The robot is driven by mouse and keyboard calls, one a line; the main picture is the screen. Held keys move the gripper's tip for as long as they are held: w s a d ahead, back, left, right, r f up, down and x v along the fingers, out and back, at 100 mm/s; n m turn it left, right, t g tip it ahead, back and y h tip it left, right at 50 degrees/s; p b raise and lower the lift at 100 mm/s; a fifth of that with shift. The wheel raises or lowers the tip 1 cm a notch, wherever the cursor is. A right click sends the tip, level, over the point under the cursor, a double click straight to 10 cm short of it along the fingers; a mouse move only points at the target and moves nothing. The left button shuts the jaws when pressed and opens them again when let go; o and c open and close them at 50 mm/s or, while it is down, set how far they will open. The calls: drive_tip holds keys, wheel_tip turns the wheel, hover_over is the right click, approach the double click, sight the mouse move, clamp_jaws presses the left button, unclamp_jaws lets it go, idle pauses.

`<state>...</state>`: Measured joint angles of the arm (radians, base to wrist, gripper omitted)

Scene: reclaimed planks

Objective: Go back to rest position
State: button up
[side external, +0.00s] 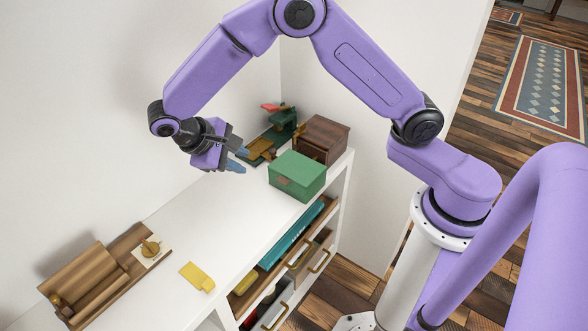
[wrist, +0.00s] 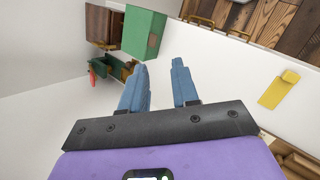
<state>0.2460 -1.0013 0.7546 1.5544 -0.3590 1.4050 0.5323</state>
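My gripper (side external: 240,161) hangs above the white shelf top, left of the green box (side external: 297,175) and in front of the dark green stand. In the wrist view its two blue fingers (wrist: 160,88) are spread apart with nothing between them. The gripper is open and empty. My arm is bent high over the shelf unit, with the gripper clear of the surface.
The white shelf top (side external: 215,235) holds a brown wooden box (side external: 322,137), a dark green stand (side external: 272,137), a yellow object (side external: 197,277) and a wooden holder (side external: 85,280). Drawers (side external: 310,255) below stand partly open. The middle of the top is clear.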

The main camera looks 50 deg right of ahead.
drive_tip(key=s+d+r+n+y, duration=0.2)
drive_tip(key=s+d, duration=0.1)
drive_tip(key=s, duration=0.5)
drive_tip(key=s+d+r+n+t+y, duration=0.1)
drive_tip(key=s+d+r+n+y, duration=0.2)
drive_tip(key=s, duration=0.6)
drive_tip(key=s+d+r+n+y, duration=0.2)
drive_tip(key=s+d+n, duration=0.1)
drive_tip(key=s, duration=0.5)
drive_tip(key=shift+s+d+r+t+y, duration=0.25)
drive_tip(key=shift+s+r+t+y, duration=0.05)
drive_tip(key=shift+s+r+t, duration=0.1)
